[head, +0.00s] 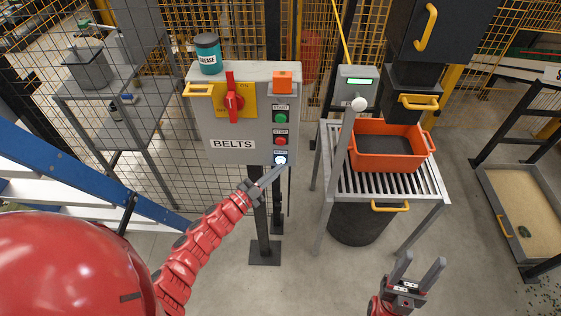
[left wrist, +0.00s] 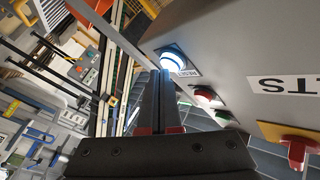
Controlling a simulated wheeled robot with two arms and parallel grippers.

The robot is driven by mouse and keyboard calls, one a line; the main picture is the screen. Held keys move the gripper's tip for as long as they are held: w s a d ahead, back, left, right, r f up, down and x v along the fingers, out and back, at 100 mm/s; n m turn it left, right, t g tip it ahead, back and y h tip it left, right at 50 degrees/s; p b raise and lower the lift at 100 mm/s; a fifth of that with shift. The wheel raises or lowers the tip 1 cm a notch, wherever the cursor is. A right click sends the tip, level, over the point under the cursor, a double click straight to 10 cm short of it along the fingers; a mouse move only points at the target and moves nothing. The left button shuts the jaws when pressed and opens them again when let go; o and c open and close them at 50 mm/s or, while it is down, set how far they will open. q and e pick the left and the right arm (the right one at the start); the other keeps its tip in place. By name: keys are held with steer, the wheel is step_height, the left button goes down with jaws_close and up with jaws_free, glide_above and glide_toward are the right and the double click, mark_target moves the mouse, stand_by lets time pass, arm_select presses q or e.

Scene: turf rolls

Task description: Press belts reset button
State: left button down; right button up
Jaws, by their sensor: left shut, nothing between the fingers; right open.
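The grey BELTS box (head: 225,130) stands on a post. Its reset button (head: 280,160) is the lowest of three in a column and glows white-blue; in the left wrist view the button (left wrist: 172,62) shows a bright blue ring. My left gripper (head: 282,169) is shut and empty, its fingertips right at the button's lower side. In the left wrist view the fingertips (left wrist: 160,74) end close to the button's edge; I cannot tell whether they touch it. My right gripper (head: 419,264) is open and empty, low at the right, far from the box.
Above the reset button are a red stop button (head: 280,141) and a green start button (head: 281,118). A red rotary switch (head: 234,98) is on the box. A grease tub (head: 208,55) stands on top. An orange crate (head: 390,160) sits on a roller table to the right.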

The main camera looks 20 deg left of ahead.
arm_select(q)
steer(key=shift+w+a, duration=0.1)
steer(key=shift+w, duration=0.3)
steer(key=shift+s, duration=0.15)
stand_by(0.4)
steer(key=shift+s+d, duration=0.25)
steer(key=shift+s, duration=0.4)
steer(key=s, duration=0.2)
steer(key=s+d, duration=0.1)
steer(key=s, duration=0.2)
steer(key=shift+d+p, duration=0.15)
steer(key=shift+p, duration=0.25)
stand_by(0.5)
